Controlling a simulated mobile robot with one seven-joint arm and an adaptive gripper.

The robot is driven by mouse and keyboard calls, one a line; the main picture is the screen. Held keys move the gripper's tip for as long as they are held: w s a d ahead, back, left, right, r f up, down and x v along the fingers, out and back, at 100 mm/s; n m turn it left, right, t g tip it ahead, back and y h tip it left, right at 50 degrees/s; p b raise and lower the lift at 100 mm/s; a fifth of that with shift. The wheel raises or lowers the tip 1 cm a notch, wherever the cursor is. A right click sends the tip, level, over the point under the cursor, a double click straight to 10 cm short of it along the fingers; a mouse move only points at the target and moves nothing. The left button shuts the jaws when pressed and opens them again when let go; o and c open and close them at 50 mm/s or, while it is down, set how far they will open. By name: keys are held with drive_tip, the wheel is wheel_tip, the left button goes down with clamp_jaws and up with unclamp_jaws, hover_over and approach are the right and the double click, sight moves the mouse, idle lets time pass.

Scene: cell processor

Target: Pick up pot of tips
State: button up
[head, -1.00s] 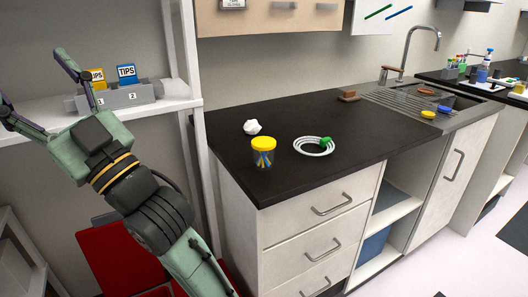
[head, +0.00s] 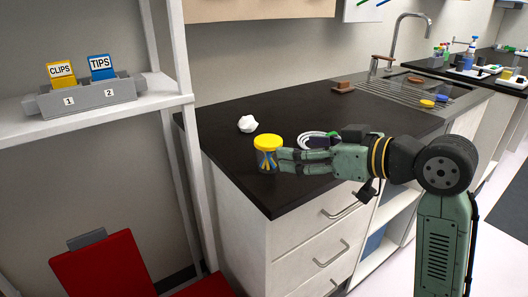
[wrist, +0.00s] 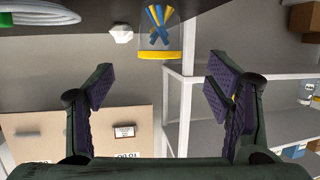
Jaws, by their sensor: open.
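The pot of tips (head: 267,155) is a clear jar with a yellow lid and blue and yellow tips inside. It stands upright on the dark counter near its front left corner. My gripper (head: 285,160) is level with the pot, just to its right, with the fingers pointing at it. In the wrist view the pot (wrist: 160,33) appears upside down, ahead of the fingers and roughly midway between their lines. My gripper (wrist: 159,84) is open and empty there, its two purple-padded fingers wide apart.
A crumpled white item (head: 247,124) lies behind the pot. A white coiled ring (head: 318,140) is partly hidden behind my gripper. A shelf (head: 100,112) at left holds a grey holder (head: 90,97) with CLIPS and TIPS cards. A red chair (head: 105,268) stands below. A sink (head: 425,90) is at the back right.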

sight(269, 140)
drive_tip(key=x, duration=0.4)
drive_tip(key=shift+w+a+p, duration=0.1)
drive_tip(key=shift+a+p, duration=0.05)
drive_tip(key=shift+p, duration=0.15)
drive_tip(key=x, duration=0.2)
drive_tip(key=p+x, duration=0.1)
drive_tip(key=x, duration=0.1)
drive_tip(key=shift+w+a+r, duration=0.15)
drive_tip(key=shift+w+r, duration=0.05)
drive_tip(key=shift+w+a+f, duration=0.2)
drive_tip(key=shift+w+a, duration=0.1)
drive_tip(key=shift+c, duration=0.6)
drive_tip(key=c, duration=1)
drive_tip(key=shift+r, duration=0.1)
